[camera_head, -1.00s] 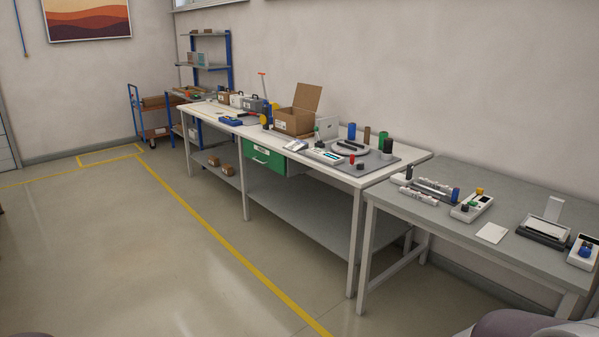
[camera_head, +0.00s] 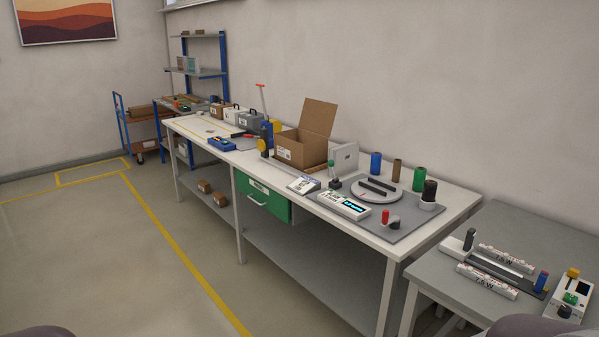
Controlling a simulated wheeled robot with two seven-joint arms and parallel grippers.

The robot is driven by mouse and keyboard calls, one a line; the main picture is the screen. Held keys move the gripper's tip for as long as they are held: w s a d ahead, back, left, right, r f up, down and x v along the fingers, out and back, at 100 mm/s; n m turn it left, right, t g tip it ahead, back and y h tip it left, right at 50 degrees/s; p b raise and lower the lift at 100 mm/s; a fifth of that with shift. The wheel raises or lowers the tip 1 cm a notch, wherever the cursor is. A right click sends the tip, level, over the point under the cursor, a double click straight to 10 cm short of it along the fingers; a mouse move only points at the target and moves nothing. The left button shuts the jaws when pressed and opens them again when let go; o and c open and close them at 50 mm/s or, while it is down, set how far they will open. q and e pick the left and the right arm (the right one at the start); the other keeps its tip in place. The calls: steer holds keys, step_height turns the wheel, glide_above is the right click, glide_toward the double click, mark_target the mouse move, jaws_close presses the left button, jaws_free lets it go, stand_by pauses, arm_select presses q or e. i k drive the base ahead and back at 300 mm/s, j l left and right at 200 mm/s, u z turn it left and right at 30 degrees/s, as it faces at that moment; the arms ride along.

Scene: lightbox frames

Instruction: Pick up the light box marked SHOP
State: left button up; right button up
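Three small boxes with handles stand in a row at the far part of the long white workbench (camera_head: 198,139): a brown box (camera_head: 220,108), a white box (camera_head: 232,115) and a grey box (camera_head: 250,119). Small labels show on them, but I cannot read SHOP on any. An open cardboard box (camera_head: 293,150) with a raised flap and a white label stands nearer on the same bench. Neither of my grippers is in view; only rounded parts of my arms show at the bottom corners.
A turntable (camera_head: 370,190), a meter (camera_head: 343,205) and coloured cylinders crowd the bench's near end. A green drawer (camera_head: 263,198) hangs below. A grey table (camera_head: 530,237) stands at the right. Small brown boxes (camera_head: 213,193) lie on the lower shelf. The floor (camera_head: 110,260) at left is clear.

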mark_target(346, 156)
steer(key=i, duration=2)
